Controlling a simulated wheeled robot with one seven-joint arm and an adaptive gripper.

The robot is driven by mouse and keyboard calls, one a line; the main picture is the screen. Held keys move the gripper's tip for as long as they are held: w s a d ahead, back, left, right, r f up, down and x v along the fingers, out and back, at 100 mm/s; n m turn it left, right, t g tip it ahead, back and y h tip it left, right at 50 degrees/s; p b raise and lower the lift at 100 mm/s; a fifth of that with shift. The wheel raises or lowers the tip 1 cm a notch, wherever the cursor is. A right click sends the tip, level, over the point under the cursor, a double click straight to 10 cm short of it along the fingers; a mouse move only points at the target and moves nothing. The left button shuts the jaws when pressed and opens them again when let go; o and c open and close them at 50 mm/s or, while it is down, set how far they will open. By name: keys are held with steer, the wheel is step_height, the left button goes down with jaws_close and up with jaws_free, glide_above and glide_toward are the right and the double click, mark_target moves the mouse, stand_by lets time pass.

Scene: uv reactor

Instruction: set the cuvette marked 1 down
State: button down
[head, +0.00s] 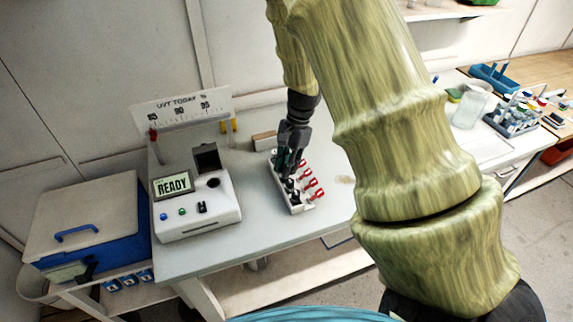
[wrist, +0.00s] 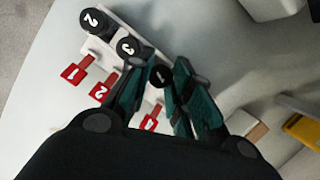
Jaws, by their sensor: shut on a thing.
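My gripper (head: 287,163) is over the white rack (head: 301,209) on the bench, fingers pointing down. In the wrist view its teal fingers (wrist: 157,95) are shut on the cuvette marked 1 (wrist: 158,75), whose round black cap shows between them. I cannot tell whether the cuvette's foot is in a slot or just above. Black-capped cuvettes marked 2 (wrist: 93,20) and 3 (wrist: 128,46) stand in the rack beyond the left finger. Red tags 1 (wrist: 75,72), 2 (wrist: 102,89) and 4 (wrist: 150,122) stick out along one side; the fingers hide part of that row.
A white reader (head: 197,222) showing READY, its dark lid raised, stands left of the rack. A blue box (head: 85,240) with a pale lid is farther left. A small cardboard box (head: 264,141) lies behind the rack. Bare bench lies between reader and rack.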

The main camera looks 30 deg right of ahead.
steer(key=shift+f, duration=0.6)
steer(key=c, duration=1.2)
jaws_free()
steer(key=shift+r, duration=0.1)
steer(key=v, duration=1.2)
